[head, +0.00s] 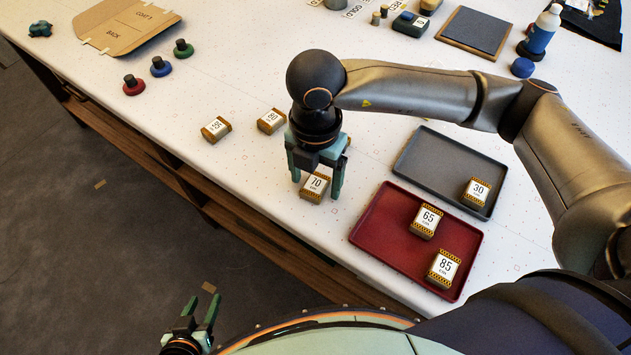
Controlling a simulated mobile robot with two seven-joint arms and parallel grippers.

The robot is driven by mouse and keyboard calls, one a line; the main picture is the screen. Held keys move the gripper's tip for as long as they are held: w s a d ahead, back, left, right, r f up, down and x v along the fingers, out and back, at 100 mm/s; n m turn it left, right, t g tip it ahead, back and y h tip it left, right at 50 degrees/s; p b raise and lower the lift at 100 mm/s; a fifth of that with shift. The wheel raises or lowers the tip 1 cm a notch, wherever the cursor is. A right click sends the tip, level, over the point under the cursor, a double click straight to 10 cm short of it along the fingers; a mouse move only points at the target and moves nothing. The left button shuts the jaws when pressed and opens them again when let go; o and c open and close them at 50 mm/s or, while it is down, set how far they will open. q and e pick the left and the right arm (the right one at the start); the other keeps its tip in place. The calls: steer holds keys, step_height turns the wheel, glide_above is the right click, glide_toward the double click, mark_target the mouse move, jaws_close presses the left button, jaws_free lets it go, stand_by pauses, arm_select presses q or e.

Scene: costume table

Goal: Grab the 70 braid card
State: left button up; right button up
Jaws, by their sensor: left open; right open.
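The 70 braid card (315,187) is a small block with a white label and yellow-and-black striped ends. It lies on the white table near its front edge. My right gripper (317,186) is above it, pointing down and open, with one finger on each side of the card. I cannot tell whether the fingers touch it. My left gripper (201,309) is open and empty at the bottom left, out over the floor and away from the table.
Two similar cards, one (216,129) and another (271,121), lie to the left. A red tray (372,238) holds the 65 (427,221) and 85 (443,268) cards. A grey tray (422,172) holds the 30 card (477,191). Spools (160,67) stand further back.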

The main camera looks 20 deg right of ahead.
steer(key=shift+f, duration=0.2)
jaws_close()
stand_by(0.6)
